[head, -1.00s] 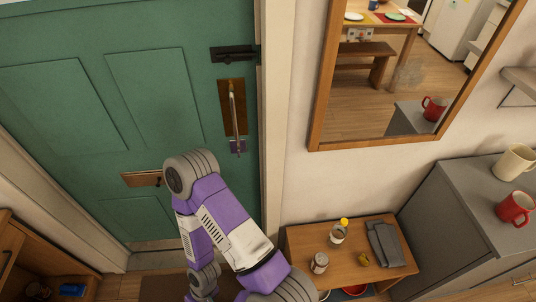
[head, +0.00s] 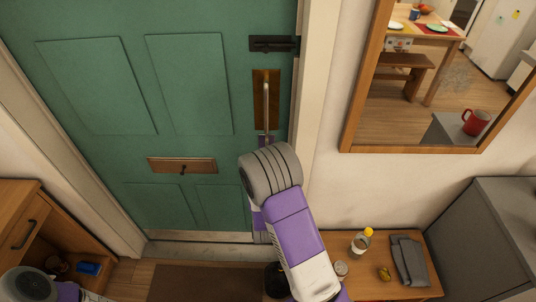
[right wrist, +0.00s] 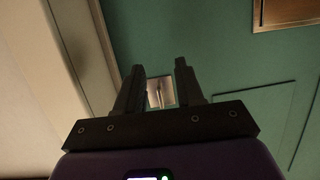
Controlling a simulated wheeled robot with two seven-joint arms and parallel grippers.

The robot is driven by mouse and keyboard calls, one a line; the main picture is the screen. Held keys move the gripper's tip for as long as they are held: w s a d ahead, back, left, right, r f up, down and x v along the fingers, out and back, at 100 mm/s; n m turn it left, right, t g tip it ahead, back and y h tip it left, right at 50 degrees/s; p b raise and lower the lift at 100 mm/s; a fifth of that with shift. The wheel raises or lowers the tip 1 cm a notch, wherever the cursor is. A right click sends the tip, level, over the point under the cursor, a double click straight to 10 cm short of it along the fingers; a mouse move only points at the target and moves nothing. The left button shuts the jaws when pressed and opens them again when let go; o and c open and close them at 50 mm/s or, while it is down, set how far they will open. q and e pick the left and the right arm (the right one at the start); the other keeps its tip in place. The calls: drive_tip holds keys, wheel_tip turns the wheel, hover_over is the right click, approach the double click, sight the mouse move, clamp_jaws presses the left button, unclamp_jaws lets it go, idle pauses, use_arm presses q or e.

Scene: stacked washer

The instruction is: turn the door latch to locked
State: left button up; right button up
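The dark door latch (head: 275,44) is a horizontal bolt at the upper right edge of the green door (head: 95,95), by the frame. Below it is a brown plate with a long metal handle (head: 266,105). My right arm rises in front of the door below the handle, and hides its gripper in the head view. In the right wrist view my right gripper (right wrist: 158,82) is open and empty. A small plate with a metal handle (right wrist: 161,92) shows between its fingers, beyond the tips. I cannot make out the latch there. My left gripper is not in view.
A letter slot (head: 182,165) is low on the door. A wooden table (head: 405,289) with a yellow-capped bottle (head: 362,241) and grey cloth (head: 410,262) stands at right. A mirror (head: 420,90) hangs above. A wooden cabinet (head: 20,200) is at left.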

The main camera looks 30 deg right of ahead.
wheel_tip(320, 180, up, 7)
drive_tip(key=w+d+t+h, duration=0.2)
drive_tip(key=h, duration=0.1)
drive_tip(key=b+x, duration=0.1)
drive_tip(key=x, duration=0.6)
drive_tip(key=shift+r+m, duration=0.3)
drive_tip(key=shift+m, duration=0.1)
clamp_jaws()
